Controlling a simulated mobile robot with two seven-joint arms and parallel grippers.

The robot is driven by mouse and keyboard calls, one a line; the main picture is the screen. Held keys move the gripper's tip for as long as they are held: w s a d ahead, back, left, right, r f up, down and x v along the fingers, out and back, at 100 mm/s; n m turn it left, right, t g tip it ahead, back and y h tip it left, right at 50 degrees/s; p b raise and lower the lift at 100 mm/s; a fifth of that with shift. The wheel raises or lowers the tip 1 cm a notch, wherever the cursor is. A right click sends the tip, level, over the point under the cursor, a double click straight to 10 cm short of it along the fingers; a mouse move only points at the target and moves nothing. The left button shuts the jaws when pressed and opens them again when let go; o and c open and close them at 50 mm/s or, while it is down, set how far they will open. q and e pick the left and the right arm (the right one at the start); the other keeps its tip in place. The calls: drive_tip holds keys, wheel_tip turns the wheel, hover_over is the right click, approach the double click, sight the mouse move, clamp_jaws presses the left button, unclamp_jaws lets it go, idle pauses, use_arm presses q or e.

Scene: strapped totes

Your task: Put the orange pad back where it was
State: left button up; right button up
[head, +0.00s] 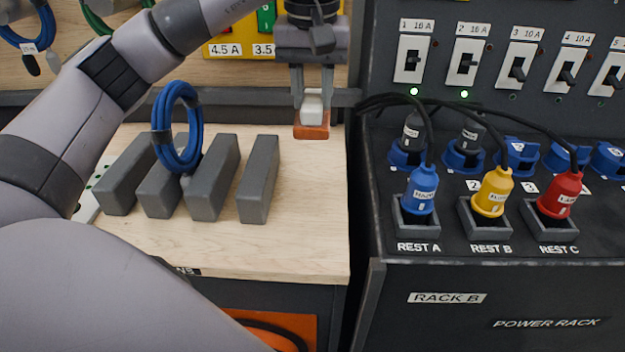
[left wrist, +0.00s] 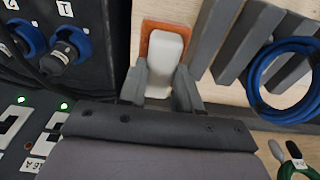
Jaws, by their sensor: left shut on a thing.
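The orange pad (head: 311,127) has a white block-shaped grip on top. It is at the back right of the wooden bench top (head: 300,240), close to the power rack. My left gripper (head: 312,108) points down and is shut on the white grip. In the left wrist view the orange pad (left wrist: 151,30) shows around the white grip, between the two fingers (left wrist: 160,85). I cannot tell whether the pad touches the bench or hangs just above it. My right gripper is not in view.
Several grey blocks (head: 258,180) stand in a row on the bench, with a coiled blue cable (head: 160,135) among them. The black power rack (head: 450,270) stands at the right with blue, yellow and red plugs (head: 421,190). Bare bench lies in front of the pad.

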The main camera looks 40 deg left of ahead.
sight(312, 104)
use_arm(q)
wheel_tip(312, 104, down, 16)
drive_tip(key=shift+r, duration=0.2)
drive_tip(key=shift+f, duration=0.2)
drive_tip(key=o, duration=1)
drive_tip(key=shift+r, duration=0.25)
drive_tip(key=r, duration=0.8)
drive_tip(key=s+r, duration=0.1)
drive_tip(key=r, duration=0.2)
drive_tip(key=shift+s+d+r, duration=0.1)
drive_tip(key=shift+d+r, duration=0.25)
drive_tip(key=shift+r, duration=0.05)
